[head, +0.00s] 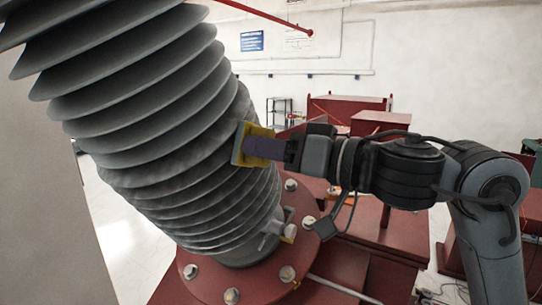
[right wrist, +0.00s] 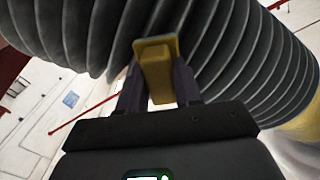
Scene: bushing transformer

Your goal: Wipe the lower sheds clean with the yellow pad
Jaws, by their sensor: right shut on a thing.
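The grey ribbed bushing (head: 170,130) leans up to the left in the head view, with its lower sheds (head: 215,205) above a red flange. The yellow pad (head: 240,144) is at the right edge of the sheds, around the middle of the visible stack. My right gripper (head: 270,149) is shut on the pad from the right. In the right wrist view the pad (right wrist: 156,62) sits between the two dark fingers, in front of the sheds (right wrist: 250,50). The pad appears to be against the shed edges, but exact contact is hard to tell. My left gripper is not in view.
The red flange (head: 205,287) with several bolts surrounds the bushing's foot. A small metal fitting (head: 277,228) sticks up near the lower sheds. Red tank parts (head: 385,235) lie below my right arm. A red bar (head: 265,15) crosses at the top.

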